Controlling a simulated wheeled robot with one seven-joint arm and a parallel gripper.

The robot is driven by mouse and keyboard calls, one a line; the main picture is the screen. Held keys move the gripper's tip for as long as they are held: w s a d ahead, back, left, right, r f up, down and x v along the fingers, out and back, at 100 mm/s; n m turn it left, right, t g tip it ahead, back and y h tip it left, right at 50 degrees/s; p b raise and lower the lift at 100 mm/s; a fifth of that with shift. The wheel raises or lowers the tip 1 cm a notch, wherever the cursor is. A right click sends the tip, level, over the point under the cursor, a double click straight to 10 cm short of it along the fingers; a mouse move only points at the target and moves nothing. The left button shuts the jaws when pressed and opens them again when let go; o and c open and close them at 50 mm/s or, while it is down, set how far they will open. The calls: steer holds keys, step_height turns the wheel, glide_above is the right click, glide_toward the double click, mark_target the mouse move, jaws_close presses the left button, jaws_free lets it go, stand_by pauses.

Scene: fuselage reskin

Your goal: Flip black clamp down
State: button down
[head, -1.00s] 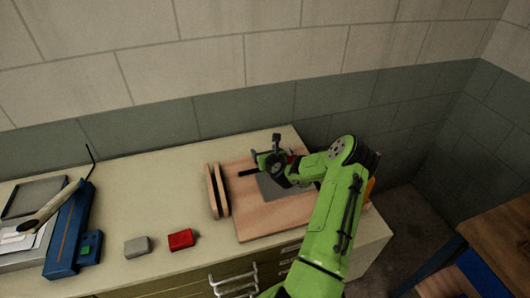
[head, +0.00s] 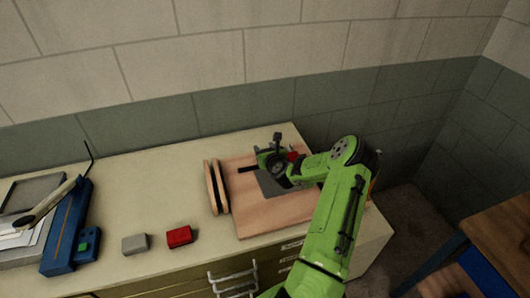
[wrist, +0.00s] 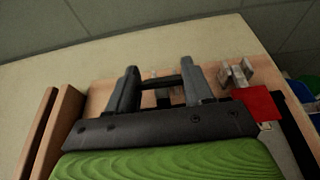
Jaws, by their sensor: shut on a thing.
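My gripper (head: 270,157) is over the wooden board at the back right of the bench. In the wrist view its two dark fingers (wrist: 162,88) stand apart with a black bar, seemingly the black clamp's handle (wrist: 160,82), between them. I take the gripper to be shut on it. In the head view a black bar (head: 247,169) sticks out left of the gripper; I cannot tell whether it is part of the clamp. Metal clamp parts show behind the fingers. The clamp's base and exact tilt are mostly hidden.
A metal clamp (wrist: 237,73) with a red part (wrist: 257,104) is close right of my gripper. A grey sheet (head: 270,186) lies on the wooden board (head: 262,222). Wooden strips (head: 217,187) stand at its left. A red block (head: 179,236) and grey block (head: 135,243) lie farther left.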

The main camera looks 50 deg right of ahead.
steer(key=shift+s+a+f+t+h+b, duration=0.15)
steer(key=shift+s+f+t+h+b, duration=0.35)
steer(key=shift+b, duration=1.8)
steer(key=shift+s+a+f+t+h+b, duration=0.15)
steer(key=shift+f+t+b, duration=0.55)
steer(key=shift+b, duration=1.55)
steer(key=b, duration=0.2)
steer(key=t+b, duration=0.1)
steer(key=b, duration=0.2)
steer(key=shift+s+a+f+h, duration=0.15)
steer(key=shift+s+f+h, duration=0.1)
steer(key=shift+h, duration=0.1)
steer(key=t+b, duration=0.1)
steer(key=b, duration=0.2)
steer(key=shift+s+a, duration=0.1)
steer(key=shift+s, duration=0.05)
steer(key=shift+h+b, duration=0.3)
steer(key=shift+b, duration=0.3)
steer(key=shift+c, duration=2.2)
jaws_free()
steer(key=shift+r, duration=0.2)
